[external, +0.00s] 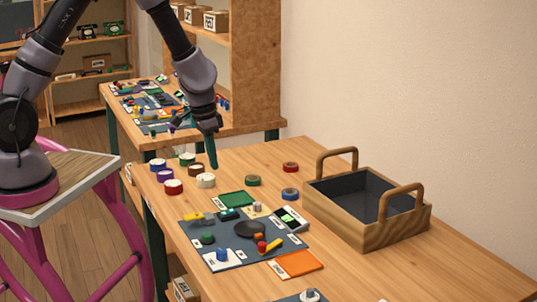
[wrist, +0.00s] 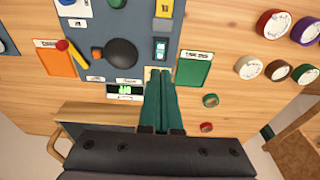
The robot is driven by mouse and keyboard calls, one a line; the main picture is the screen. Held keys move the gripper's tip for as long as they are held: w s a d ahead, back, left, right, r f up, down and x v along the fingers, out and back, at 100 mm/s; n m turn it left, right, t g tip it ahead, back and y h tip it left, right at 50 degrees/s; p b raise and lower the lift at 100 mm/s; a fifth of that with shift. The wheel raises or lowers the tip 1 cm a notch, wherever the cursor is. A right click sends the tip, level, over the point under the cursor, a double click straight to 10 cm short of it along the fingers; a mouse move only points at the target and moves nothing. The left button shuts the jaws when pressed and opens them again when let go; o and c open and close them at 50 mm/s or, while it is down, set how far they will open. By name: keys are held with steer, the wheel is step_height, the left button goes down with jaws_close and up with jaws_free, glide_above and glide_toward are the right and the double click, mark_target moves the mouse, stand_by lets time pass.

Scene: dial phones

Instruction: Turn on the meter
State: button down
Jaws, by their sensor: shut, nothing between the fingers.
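The meter (external: 290,219) seems to be the small dark-and-white box with a bright green display at the back right edge of the grey mat (external: 213,268). In the wrist view the meter (wrist: 125,91) lies just left of my fingers, its green display showing; its switch is too small to make out. My gripper (external: 213,163) has green fingers pointing down, held above the table at the far left of the mat, apart from the meter. In the wrist view my gripper (wrist: 158,72) has its fingers together with nothing between them.
The mat holds a black round part (external: 250,230), a blue knob (external: 222,254) and other small parts. A wooden crate (external: 345,230) with handles stands right of it. Several tape rolls, including a white one (external: 206,181), lie near my gripper. An orange tray (external: 297,264) lies at the mat's front right.

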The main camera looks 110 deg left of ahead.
mark_target(231, 210)
steer(key=shift+w+a+r, duration=0.1)
steer(key=shift+w+a, duration=0.4)
steer(key=shift+a, duration=0.05)
steer(key=f, duration=0.4)
steer(key=w+a+f, duration=0.1)
steer(key=f, duration=0.8)
steer(key=shift+w+a+f, duration=0.35)
steer(key=shift+w+a, duration=0.05)
